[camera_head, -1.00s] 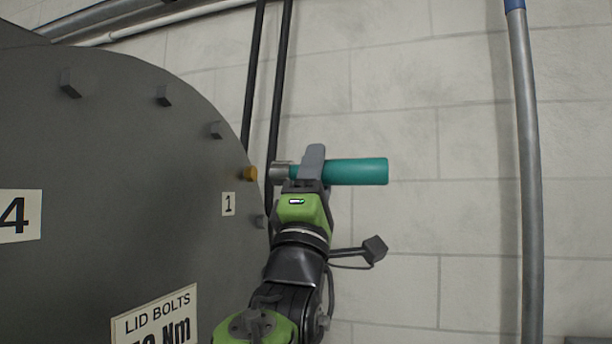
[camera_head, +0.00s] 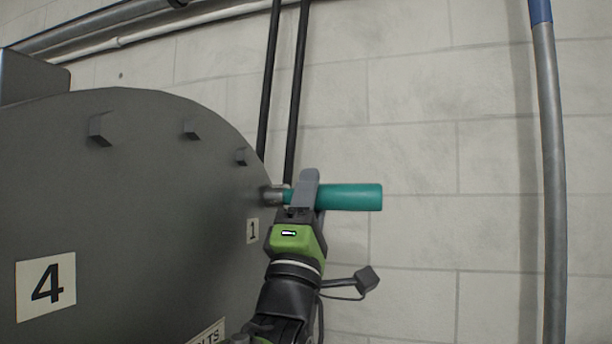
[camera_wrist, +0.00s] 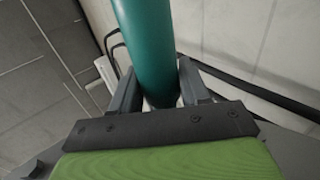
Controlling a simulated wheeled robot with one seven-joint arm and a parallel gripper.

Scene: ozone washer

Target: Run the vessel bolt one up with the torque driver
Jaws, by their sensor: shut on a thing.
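The torque driver (camera_head: 350,197) has a teal handle and a grey metal socket (camera_head: 272,195) at its left end. My gripper (camera_head: 305,190) is shut on the driver, which lies level in the head view. The socket is at the grey vessel lid's (camera_head: 150,220) right edge, just above the label "1" (camera_head: 252,230). The brassy bolt one is hidden there, behind or inside the socket; I cannot tell how far the socket sits over it. In the wrist view the teal handle (camera_wrist: 147,45) stands between the two fingers.
Several grey lid bolts (camera_head: 192,129) stick out along the lid's rim. A label "4" (camera_head: 46,286) is on the lid. Dark thin pipes (camera_head: 296,95) run behind the gripper. A grey vertical pipe (camera_head: 553,180) stands at right. The wall between is clear.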

